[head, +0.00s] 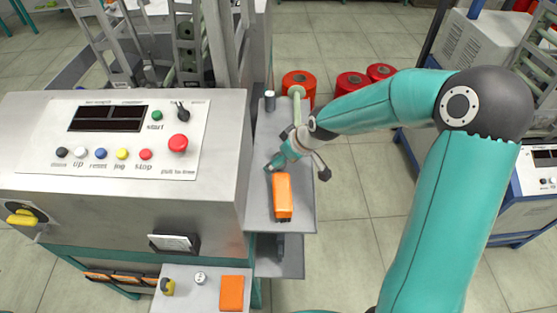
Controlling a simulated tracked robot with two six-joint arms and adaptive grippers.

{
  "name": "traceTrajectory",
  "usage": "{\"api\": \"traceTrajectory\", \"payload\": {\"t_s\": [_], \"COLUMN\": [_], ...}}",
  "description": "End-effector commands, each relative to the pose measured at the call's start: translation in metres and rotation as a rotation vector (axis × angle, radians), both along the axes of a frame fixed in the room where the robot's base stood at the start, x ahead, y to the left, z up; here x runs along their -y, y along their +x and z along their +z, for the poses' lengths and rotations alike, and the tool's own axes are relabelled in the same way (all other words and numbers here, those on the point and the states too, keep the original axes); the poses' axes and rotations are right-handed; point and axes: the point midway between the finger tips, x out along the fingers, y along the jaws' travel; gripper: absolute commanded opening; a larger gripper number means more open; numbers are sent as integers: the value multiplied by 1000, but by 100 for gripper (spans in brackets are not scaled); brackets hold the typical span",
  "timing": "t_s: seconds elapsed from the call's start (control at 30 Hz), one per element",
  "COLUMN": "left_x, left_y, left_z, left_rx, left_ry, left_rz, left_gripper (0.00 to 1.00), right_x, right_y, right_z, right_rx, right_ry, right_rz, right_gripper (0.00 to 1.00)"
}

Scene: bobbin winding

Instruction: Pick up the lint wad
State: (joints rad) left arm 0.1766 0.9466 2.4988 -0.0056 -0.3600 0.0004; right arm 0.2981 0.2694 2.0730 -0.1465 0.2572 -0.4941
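I cannot make out a lint wad in the head view. My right gripper (297,170) is over the narrow grey side shelf (262,212), its arm coming in from the right. Its two dark fingertips are spread apart, one to the left over the shelf and one to the right near the shelf's edge. I see nothing held between them. An orange brush-like tool (283,195) with dark bristles at its near end lies on the shelf just below the gripper in the picture. The gripper and forearm hide part of the shelf. My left gripper is out of view.
A control panel (120,140) with coloured buttons stands left of the shelf. A dark small cylinder (270,100) stands at the shelf's far end. Red spools (300,84) stand on the floor behind. An orange block (232,292) lies on the lower front ledge.

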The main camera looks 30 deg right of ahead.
Motion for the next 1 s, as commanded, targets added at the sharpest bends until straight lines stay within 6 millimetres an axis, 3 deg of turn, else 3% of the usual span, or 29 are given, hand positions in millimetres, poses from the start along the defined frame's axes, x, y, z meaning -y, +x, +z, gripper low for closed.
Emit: {"api": "traceTrajectory", "payload": {"t_s": [0.03,0.23,0.73,1.0], "left_x": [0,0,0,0], "left_y": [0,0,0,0], "left_z": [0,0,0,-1], "left_rx": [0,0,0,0], "left_ry": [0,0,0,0], "left_rz": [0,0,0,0], "left_gripper": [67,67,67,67], "right_x": [0,0,0,0], "right_y": [0,0,0,1], "right_z": [0,0,4,32], "right_rx": [0,0,1,6], "right_ry": [0,0,-1,-2], "right_rz": [0,0,0,0], "right_gripper": [88,55,54,54]}}
